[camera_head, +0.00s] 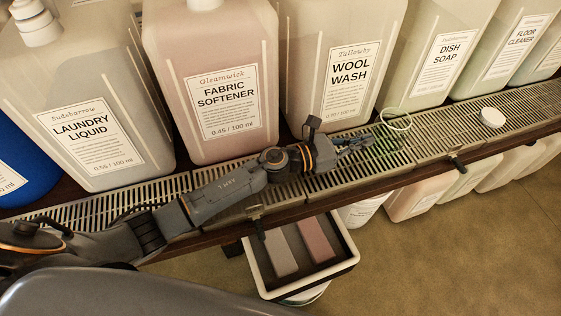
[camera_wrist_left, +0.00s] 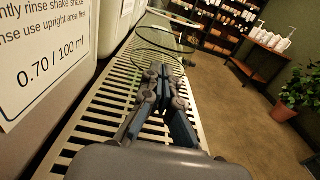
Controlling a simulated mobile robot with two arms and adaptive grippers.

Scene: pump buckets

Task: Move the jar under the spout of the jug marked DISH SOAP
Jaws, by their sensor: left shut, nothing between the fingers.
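The clear glass jar (camera_head: 391,147) stands open on the slatted drip grate, in front of the gap between the WOOL WASH and DISH SOAP jugs. It also shows in the left wrist view (camera_wrist_left: 163,44), straight ahead of the fingertips. The DISH SOAP jug (camera_head: 426,77) is pale green and stands behind the grate, to the jar's right; its spout cannot be made out. My left gripper (camera_head: 371,140) is shut and empty, low over the grate at the jar's left side. The closed fingers also show in the left wrist view (camera_wrist_left: 161,72). I cannot tell whether they touch the jar.
The WOOL WASH jug (camera_head: 337,40) and FABRIC SOFTENER jug (camera_head: 215,60) stand behind my left arm. A white round lid (camera_head: 492,117) lies on the grate (camera_head: 450,128) to the right. A white-rimmed tray (camera_head: 348,240) sits below the shelf. The grate between jar and lid looks clear.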

